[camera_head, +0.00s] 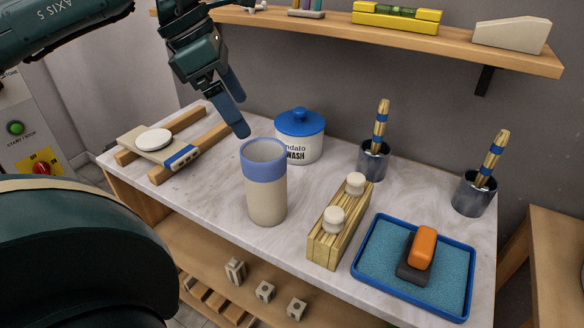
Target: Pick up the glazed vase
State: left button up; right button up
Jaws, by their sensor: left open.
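The glazed vase (266,199) stands upright near the front middle of the marble table. It is a beige cylinder with a blue glazed band around its open top. My left gripper (239,116) comes in from the upper left, with its blue fingers pointing down. It is open and empty, above and slightly left of the vase rim, apparently apart from it. The depth between them is hard to judge. My right gripper is out of view.
A blue-lidded jar (299,146) stands behind the vase. A wooden block with white knobs (324,243) is to its right, then a blue tray (466,261). Brush cups (373,161) stand at the back right. A wooden rack (198,149) lies left. A shelf (400,36) runs above.

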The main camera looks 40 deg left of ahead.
aim_at(261, 150)
pick_arm(q)
jog(key=shift+y, duration=0.3)
jog(key=x, duration=0.7)
jog(key=shift+a, duration=0.2)
jog(key=shift+x, duration=2.15)
jog(key=shift+w+f, duration=0.3)
jog(key=shift+f, duration=0.35)
jog(key=shift+c, duration=0.4)
jog(key=c, duration=1.6)
jog(key=shift+c, duration=0.7)
jog(key=shift+r, duration=0.15)
